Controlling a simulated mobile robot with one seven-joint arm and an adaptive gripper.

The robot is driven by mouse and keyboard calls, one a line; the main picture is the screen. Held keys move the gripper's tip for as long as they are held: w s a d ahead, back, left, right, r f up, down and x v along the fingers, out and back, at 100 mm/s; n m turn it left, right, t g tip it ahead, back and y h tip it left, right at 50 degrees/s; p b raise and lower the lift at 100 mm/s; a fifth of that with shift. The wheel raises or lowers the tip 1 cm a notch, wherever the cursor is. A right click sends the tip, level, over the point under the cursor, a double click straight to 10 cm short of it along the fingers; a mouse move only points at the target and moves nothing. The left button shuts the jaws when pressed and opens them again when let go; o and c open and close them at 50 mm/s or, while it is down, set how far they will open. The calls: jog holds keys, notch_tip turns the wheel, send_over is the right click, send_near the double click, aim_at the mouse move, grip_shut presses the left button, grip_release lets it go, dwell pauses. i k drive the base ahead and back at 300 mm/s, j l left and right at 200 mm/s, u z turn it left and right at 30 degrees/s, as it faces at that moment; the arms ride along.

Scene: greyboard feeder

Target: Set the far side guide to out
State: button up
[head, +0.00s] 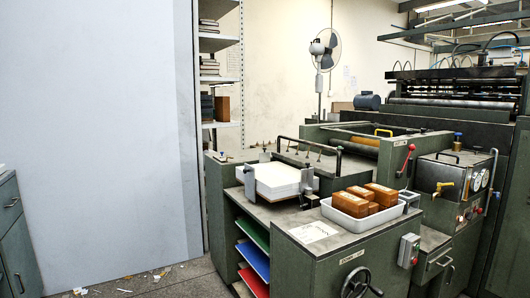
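A stack of white board (278,180) sits on the feeder table (262,211) in the head view. A grey metal upright piece (249,181) stands at its left edge, and another metal bracket (307,179) stands at its right edge. A small metal fitting with a dark top (265,155) stands behind the stack. I cannot tell for sure which of these is the far side guide, or what position it is set to. My gripper is not in view.
A white tray of brown wooden blocks (345,221) stands right of the stack. A handwheel (358,284) and a switch box (408,250) are on the front. Coloured sheets (253,259) lie on shelves below. The floor at left is clear except for scraps (125,284).

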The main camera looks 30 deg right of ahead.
aim_at(264, 157)
jog(key=i+z, duration=0.15)
jog(key=z, duration=0.25)
jog(key=i+z, duration=0.15)
jog(key=z, duration=0.25)
jog(key=i+z, duration=0.15)
jog(key=z, duration=0.25)
jog(key=i+j+z, duration=0.6)
jog(key=i+j, duration=0.55)
jog(key=j, duration=0.15)
jog(key=i+j, duration=0.3)
jog(key=j, duration=0.15)
jog(key=i+j, duration=0.3)
jog(key=i+j+z, duration=0.1)
jog(key=i+j, duration=0.2)
jog(key=j, duration=0.25)
